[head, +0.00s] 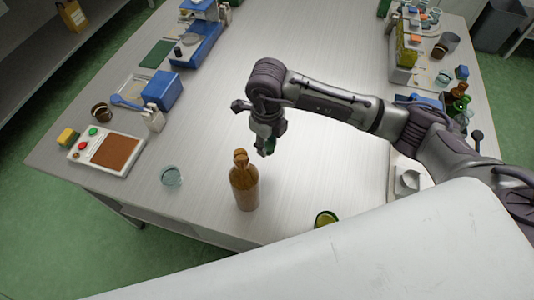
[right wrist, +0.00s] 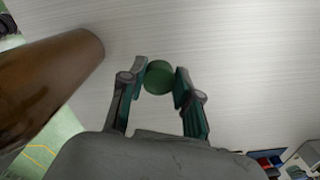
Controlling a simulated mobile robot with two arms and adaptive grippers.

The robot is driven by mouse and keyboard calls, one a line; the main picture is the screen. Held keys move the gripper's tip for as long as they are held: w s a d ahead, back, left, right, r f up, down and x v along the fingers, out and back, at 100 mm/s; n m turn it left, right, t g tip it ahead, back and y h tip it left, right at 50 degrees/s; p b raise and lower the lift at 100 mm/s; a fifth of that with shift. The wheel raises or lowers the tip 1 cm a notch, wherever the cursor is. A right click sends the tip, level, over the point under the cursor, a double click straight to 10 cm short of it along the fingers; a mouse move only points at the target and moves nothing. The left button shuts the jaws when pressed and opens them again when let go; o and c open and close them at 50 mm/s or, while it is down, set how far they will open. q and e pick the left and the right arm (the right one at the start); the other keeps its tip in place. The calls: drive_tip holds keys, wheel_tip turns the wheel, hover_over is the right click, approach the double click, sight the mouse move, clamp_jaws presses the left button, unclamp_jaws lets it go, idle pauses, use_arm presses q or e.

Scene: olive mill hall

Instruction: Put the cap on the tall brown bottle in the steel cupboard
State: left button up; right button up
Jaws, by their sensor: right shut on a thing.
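The tall brown bottle (head: 244,188) stands upright on the pale table, near its front edge. It also shows large at the left of the right wrist view (right wrist: 42,82). My right gripper (head: 265,148) is above the table, a little behind and right of the bottle's top, apart from it. In the right wrist view its fingers (right wrist: 158,82) are shut on a round dark green cap (right wrist: 158,76). The bottle stands outside any cupboard, and I cannot pick out the steel cupboard for sure. My left gripper is out of view.
A glass dish (head: 171,176) stands left of the bottle, beside a white control box (head: 106,150). A green-rimmed round thing (head: 325,218) lies right of the bottle. Green and brown bottles (head: 457,103) stand at the right edge. The table's middle is clear.

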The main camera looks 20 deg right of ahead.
drive_tip(key=shift+r, duration=1.4)
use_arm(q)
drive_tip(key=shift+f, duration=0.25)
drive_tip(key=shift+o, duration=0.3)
